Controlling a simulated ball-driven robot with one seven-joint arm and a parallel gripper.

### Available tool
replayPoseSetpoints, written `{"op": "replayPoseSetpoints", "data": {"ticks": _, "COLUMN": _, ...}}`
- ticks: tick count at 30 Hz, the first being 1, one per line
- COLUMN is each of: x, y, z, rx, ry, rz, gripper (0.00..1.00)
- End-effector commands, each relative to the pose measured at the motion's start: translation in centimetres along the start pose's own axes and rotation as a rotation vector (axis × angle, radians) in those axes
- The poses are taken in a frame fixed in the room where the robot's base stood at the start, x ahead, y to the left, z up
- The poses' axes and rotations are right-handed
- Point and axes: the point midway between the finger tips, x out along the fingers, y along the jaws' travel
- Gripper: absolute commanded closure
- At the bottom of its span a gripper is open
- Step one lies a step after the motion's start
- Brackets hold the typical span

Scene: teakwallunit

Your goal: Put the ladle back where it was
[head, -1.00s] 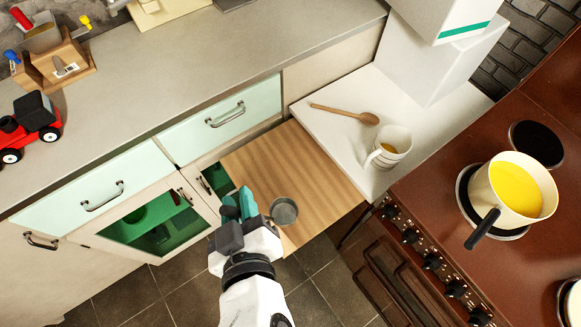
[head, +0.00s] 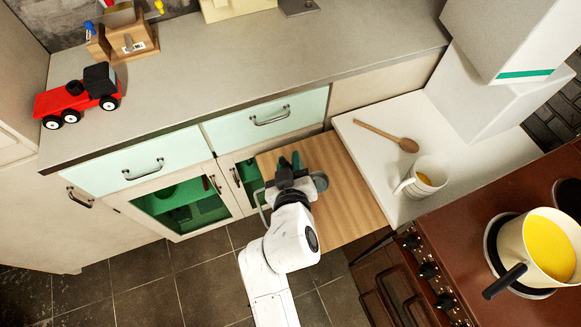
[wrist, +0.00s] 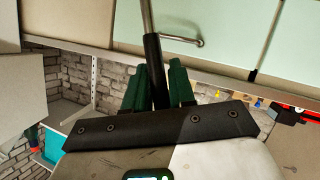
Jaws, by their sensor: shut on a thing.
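My gripper (head: 288,163) is shut on the ladle in front of the mint drawers, over the pull-out wooden board in the head view. In the wrist view the ladle's black handle (wrist: 154,70) sits between the green fingers (wrist: 158,88), and its metal shaft runs up out of the picture. The gripper and my arm hide most of the handle there.
The wooden board (head: 345,200) is otherwise bare. To its right a white worktop (head: 400,125) carries a wooden spoon (head: 388,136) and a white mug (head: 419,177). A pot of yellow liquid (head: 540,250) stands on the brown stove. A red toy truck (head: 78,98) is on the grey counter.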

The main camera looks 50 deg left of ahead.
Motion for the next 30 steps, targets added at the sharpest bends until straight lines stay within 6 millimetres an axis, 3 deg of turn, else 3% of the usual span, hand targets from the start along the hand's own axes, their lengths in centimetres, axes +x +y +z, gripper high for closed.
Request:
{"op": "replayPoseSetpoints", "data": {"ticks": 7, "x": 1.5, "y": -0.9, "z": 2.7, "rx": -0.001, "ry": -0.001, "rz": 0.000, "gripper": 1.00}}
{"op": "replayPoseSetpoints", "data": {"ticks": 22, "x": 1.8, "y": -1.2, "z": 3.4, "rx": 0.001, "ry": 0.001, "rz": 0.001, "gripper": 1.00}}
{"op": "replayPoseSetpoints", "data": {"ticks": 23, "x": 1.7, "y": -1.2, "z": 3.3, "rx": 0.001, "ry": -0.001, "rz": 0.000, "gripper": 0.73}}
{"op": "replayPoseSetpoints", "data": {"ticks": 30, "x": 1.7, "y": -1.2, "z": 3.3, "rx": 0.001, "ry": -0.001, "rz": 0.000, "gripper": 0.50}}
